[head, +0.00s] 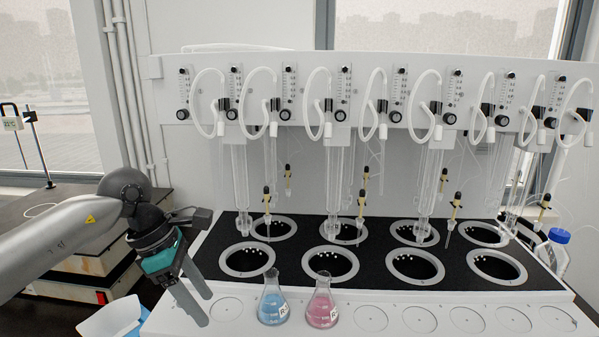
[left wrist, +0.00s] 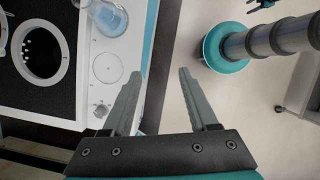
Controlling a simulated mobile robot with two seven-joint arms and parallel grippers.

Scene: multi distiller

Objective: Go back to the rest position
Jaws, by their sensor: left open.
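My left gripper (head: 196,301) is at the left front of the distiller in the head view. Its jaws are open and empty. In the left wrist view my left gripper (left wrist: 160,75) shows both fingers spread, over the distiller's edge and the floor. The distiller (head: 440,275) has a black top with several round wells. A flask of blue liquid (head: 272,298) and a flask of pink liquid (head: 321,302) stand side by side on its white front ledge, right of my left gripper and apart from it. My right gripper does not clearly show.
Glass condensers (head: 338,175) and white hoses hang from the white panel behind the wells. A dark bench (head: 60,215) with boxes is at the left. A blue-capped bottle (head: 553,250) stands at the right. The ledge right of the flasks is clear.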

